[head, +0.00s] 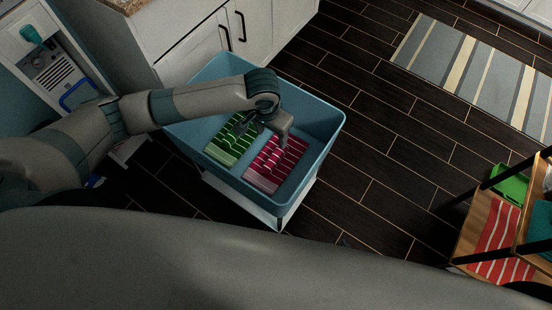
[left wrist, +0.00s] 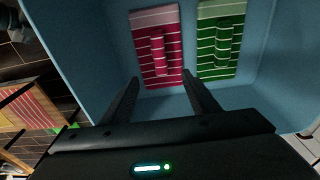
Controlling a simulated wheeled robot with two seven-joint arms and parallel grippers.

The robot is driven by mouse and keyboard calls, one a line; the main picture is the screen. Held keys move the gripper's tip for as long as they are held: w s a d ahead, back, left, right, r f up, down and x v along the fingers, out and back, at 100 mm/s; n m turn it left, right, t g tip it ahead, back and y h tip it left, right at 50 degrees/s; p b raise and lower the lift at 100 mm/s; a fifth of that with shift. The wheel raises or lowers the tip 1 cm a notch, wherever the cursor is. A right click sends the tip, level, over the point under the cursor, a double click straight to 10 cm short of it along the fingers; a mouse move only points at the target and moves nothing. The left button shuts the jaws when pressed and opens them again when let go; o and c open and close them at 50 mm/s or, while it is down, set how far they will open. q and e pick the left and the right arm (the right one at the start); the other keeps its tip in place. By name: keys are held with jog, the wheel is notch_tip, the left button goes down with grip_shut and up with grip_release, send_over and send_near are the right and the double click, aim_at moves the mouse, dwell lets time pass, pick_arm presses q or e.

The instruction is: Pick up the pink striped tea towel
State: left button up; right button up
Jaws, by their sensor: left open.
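The pink striped tea towel (head: 277,163) lies folded on the floor of a blue bin, with white stripes across it. In the left wrist view the towel (left wrist: 155,45) is just beyond the fingertips, with a raised fold along its middle. My left gripper (head: 262,127) hangs over the bin, above the space between the two towels. In the left wrist view its fingers (left wrist: 163,90) are spread apart with nothing between them. The blue bin (head: 330,117) stands on a white base. My right gripper is not in view.
A green striped towel (head: 232,138) lies beside the pink one in the bin. The bin's walls surround both. White cabinets (head: 215,40) stand behind. A wooden shelf (head: 470,232) with a red striped cloth (head: 497,240) is at right. The dark floor between is clear.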

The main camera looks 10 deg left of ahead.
pick_arm(q)
send_over(276, 156)
jog(key=f, duration=1.1)
jog(key=shift+s+a+f, duration=0.2)
jog(key=shift+a+f, duration=0.05)
jog(key=shift+f, duration=0.1)
jog(key=shift+f, duration=0.1)
jog(key=shift+w+d+f, duration=0.1)
jog(key=shift+w+f, duration=0.05)
jog(key=shift+f, duration=1.1)
jog(key=shift+w+d+f, duration=0.1)
jog(key=shift+f, duration=1.15)
jog(key=c, duration=1.2)
